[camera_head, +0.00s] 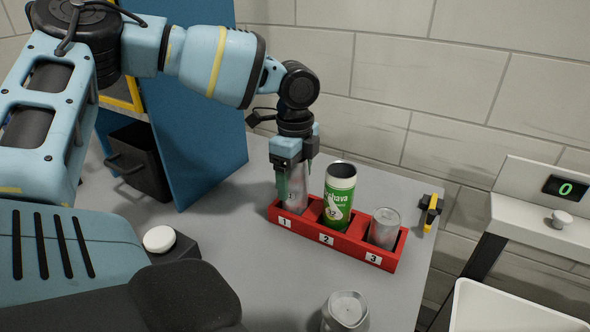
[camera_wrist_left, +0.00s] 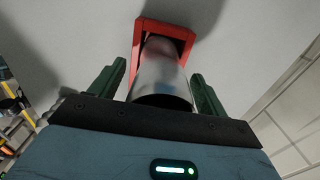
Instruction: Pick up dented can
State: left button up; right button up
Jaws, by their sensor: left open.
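My left gripper (camera_head: 296,178) points down over slot 1 of the red rack (camera_head: 330,238). Its green fingers are open, one on each side of a plain silver can (camera_head: 296,196). In the left wrist view the same can (camera_wrist_left: 163,75) stands between the open fingers (camera_wrist_left: 158,72), with gaps on both sides. A green printed can (camera_head: 339,198) stands in slot 2 and another silver can (camera_head: 383,229) in slot 3. A loose silver can (camera_head: 345,311) stands on the table at the front. I cannot make out a clear dent on any can.
A black bin (camera_head: 138,165) and a blue panel (camera_head: 190,120) stand to the left. A white button (camera_head: 159,239) sits on a black box. A yellow-black tool (camera_head: 430,212) lies right of the rack. A scale reading 0 (camera_head: 562,218) and a white bin (camera_head: 510,310) are at right.

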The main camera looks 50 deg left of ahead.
pick_arm(q)
jog(key=c, duration=1)
jog(key=shift+c, duration=0.2)
pick_arm(e)
jog(key=shift+f, duration=0.1)
